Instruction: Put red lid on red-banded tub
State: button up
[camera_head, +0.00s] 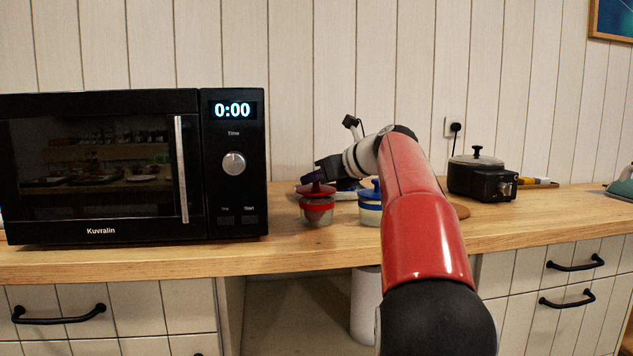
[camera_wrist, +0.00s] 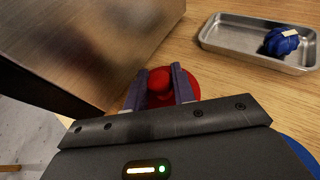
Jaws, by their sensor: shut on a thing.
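The red lid (camera_head: 317,189) is at my gripper (camera_head: 318,180), above the red-banded tub (camera_head: 317,211) on the counter. The lid looks level and very close to the tub's rim; I cannot tell whether it touches. In the wrist view my gripper (camera_wrist: 162,85) is shut on the knob of the red lid (camera_wrist: 190,78), with one finger on each side. The tub is hidden under the lid in that view.
The microwave (camera_head: 130,165) stands close on the left. A blue-lidded tub (camera_head: 370,208) stands just right, partly behind my arm. A metal tray (camera_wrist: 235,47) holds a blue object (camera_wrist: 281,41). A black cooker (camera_head: 480,180) is further right.

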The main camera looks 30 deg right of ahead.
jog(key=shift+f, duration=0.15)
jog(key=shift+f, duration=0.25)
jog(key=o, duration=1)
jog(key=shift+c, duration=0.2)
jog(key=shift+r, duration=0.1)
jog(key=shift+r, duration=0.25)
jog(key=v, duration=1.2)
jog(key=shift+p, duration=0.4)
